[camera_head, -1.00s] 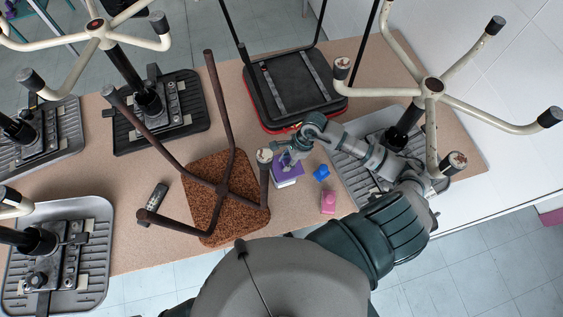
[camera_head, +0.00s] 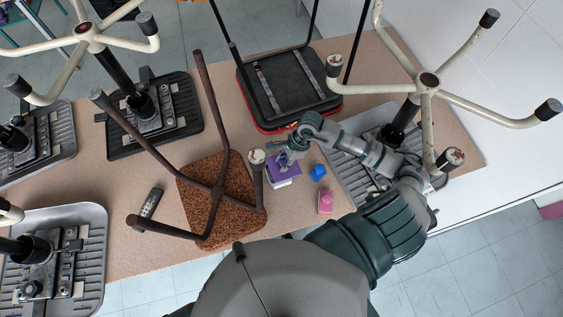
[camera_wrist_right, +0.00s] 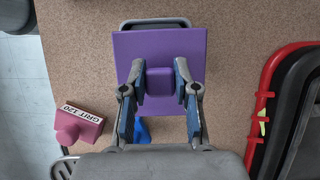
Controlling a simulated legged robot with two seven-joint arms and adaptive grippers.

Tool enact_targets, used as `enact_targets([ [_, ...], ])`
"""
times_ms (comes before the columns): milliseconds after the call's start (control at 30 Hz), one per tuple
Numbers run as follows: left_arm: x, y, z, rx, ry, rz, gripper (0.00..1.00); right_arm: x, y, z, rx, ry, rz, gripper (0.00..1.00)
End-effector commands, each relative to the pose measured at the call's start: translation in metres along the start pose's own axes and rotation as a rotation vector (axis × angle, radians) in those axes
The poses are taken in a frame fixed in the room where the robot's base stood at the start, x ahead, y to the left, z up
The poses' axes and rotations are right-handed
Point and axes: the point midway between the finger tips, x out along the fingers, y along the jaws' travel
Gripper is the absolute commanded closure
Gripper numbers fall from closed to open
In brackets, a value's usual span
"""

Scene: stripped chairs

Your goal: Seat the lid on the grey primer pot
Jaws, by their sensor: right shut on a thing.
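The purple square lid (camera_wrist_right: 125,55) has a small purple knob (camera_wrist_right: 160,82). My right gripper (camera_wrist_right: 160,86) is shut on this knob, with one finger on each side. In the head view, the lid (camera_head: 287,172) and my right gripper (camera_head: 284,160) are just right of the brown chair seat. The grey primer pot is mostly hidden under the lid; a grey rim (camera_wrist_right: 155,22) sticks out past the lid's far edge in the wrist view. A pale strip of it shows below the lid in the head view. Whether lid and pot touch, I cannot tell. My left gripper is out of view.
A blue item (camera_head: 318,172) and a pink block (camera_head: 326,202), labelled GRIT 120, are right of the lid. The brown upturned chair (camera_head: 215,215) stands close on the left. A red-edged black seat (camera_head: 290,85) is behind; a white-legged chair (camera_head: 430,90) is at right.

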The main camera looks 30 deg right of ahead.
Motion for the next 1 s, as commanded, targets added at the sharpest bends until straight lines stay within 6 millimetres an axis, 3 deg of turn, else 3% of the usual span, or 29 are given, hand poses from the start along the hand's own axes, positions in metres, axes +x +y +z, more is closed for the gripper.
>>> enact_targets([
  [167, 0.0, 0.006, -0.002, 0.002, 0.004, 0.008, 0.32, 0.002, 0.002, 0.008, -0.003, 0.005, -0.001, 1.0],
  [600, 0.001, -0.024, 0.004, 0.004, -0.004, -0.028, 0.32, 0.006, 0.003, 0.012, -0.001, -0.003, 0.001, 1.0],
  [1000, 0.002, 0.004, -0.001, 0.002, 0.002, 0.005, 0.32, 0.009, 0.005, 0.023, -0.002, 0.001, -0.001, 1.0],
])
